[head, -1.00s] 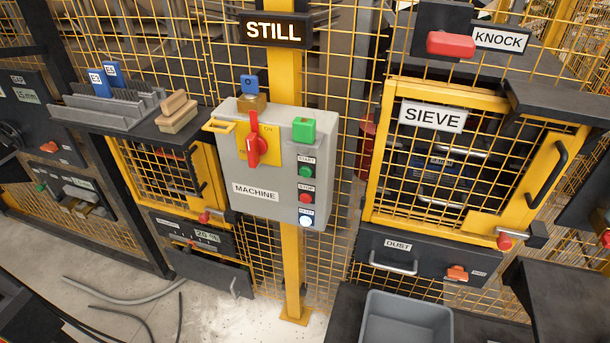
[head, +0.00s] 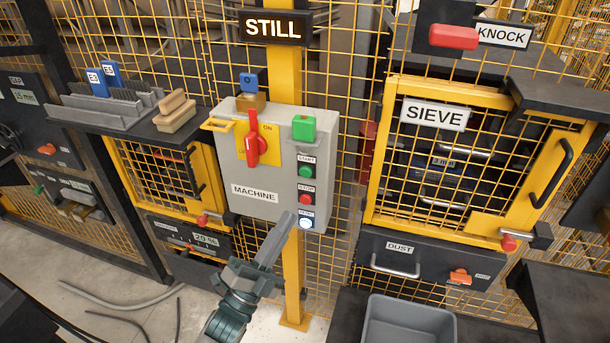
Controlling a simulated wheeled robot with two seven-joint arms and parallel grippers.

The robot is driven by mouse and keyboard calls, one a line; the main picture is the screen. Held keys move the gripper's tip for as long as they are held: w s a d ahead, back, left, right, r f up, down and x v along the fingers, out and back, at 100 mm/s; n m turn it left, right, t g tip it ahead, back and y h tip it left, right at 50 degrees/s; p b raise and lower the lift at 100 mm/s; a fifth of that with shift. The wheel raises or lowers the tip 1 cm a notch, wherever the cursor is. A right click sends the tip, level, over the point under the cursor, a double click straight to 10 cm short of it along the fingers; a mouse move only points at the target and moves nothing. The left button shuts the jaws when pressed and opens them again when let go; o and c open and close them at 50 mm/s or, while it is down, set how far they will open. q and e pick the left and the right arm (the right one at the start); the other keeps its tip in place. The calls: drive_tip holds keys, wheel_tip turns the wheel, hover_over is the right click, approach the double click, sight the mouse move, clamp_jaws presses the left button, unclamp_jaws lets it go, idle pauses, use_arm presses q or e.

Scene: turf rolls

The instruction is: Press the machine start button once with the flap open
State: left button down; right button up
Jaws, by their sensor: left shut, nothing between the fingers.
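The grey machine box (head: 240,165) hangs on a yellow post under the STILL sign. Its green start button (head: 305,171) is in plain view beneath a START label. A green flap (head: 303,129) stands above it at the top of the box, clear of the button. Below are a red stop button (head: 305,199) and a white button (head: 306,223). My left gripper (head: 287,222) is shut and empty, its tip pointing up at the lower right of the box, just left of the white button and below the start button. Whether it touches the box cannot be told.
A red rotary switch (head: 252,145) on a yellow plate sits left of the buttons, with a brass padlock (head: 250,100) above. The yellow sieve door (head: 440,160) is to the right. A grey bin (head: 408,322) stands at the bottom right.

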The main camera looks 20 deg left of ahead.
sight(306, 172)
use_arm(q)
drive_tip(key=shift+m+t+h, duration=0.3)
drive_tip(key=shift+m+h, duration=0.5)
drive_tip(key=r, duration=0.1)
drive_tip(key=s+r, duration=0.1)
drive_tip(key=r, duration=0.2)
drive_tip(key=shift+s+d, duration=0.15)
drive_tip(key=shift+s, duration=0.2)
drive_tip(key=shift+w, duration=0.1)
